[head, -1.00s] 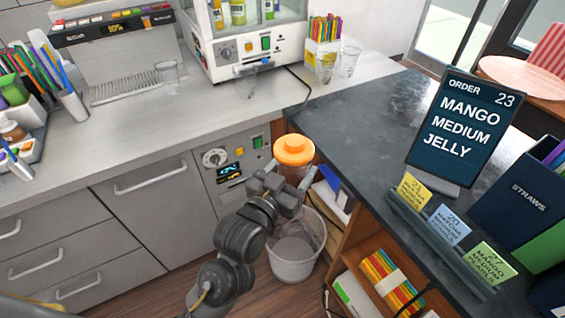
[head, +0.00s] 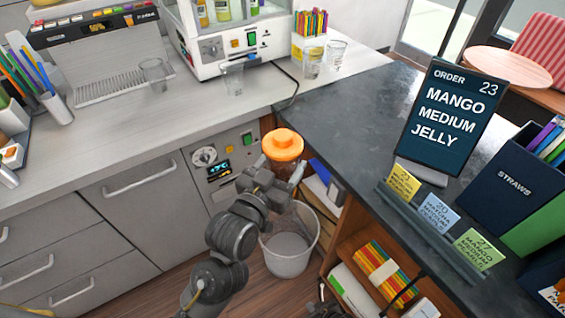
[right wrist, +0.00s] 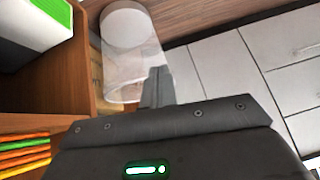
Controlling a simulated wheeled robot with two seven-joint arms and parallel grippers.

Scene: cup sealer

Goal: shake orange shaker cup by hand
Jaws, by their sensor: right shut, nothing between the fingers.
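The orange shaker cup, with an orange lid (head: 283,144) and a clear brownish body (head: 281,171), shows in the head view by the inner corner of the counters. My right gripper (head: 292,183) is at the cup's lower part in that view and hides its base. I cannot tell whether they touch or what supports the cup. In the right wrist view, my right gripper's fingers (right wrist: 156,86) are together with nothing between them, and the cup does not show. My left gripper is not in view.
A pale bin (head: 290,252) stands on the floor below my right gripper. Grey drawers (head: 143,205) lie to the left, and an open wooden shelf (head: 345,250) to the right. The dark counter (head: 340,115) holds an order sign (head: 444,118). Its near left part is clear.

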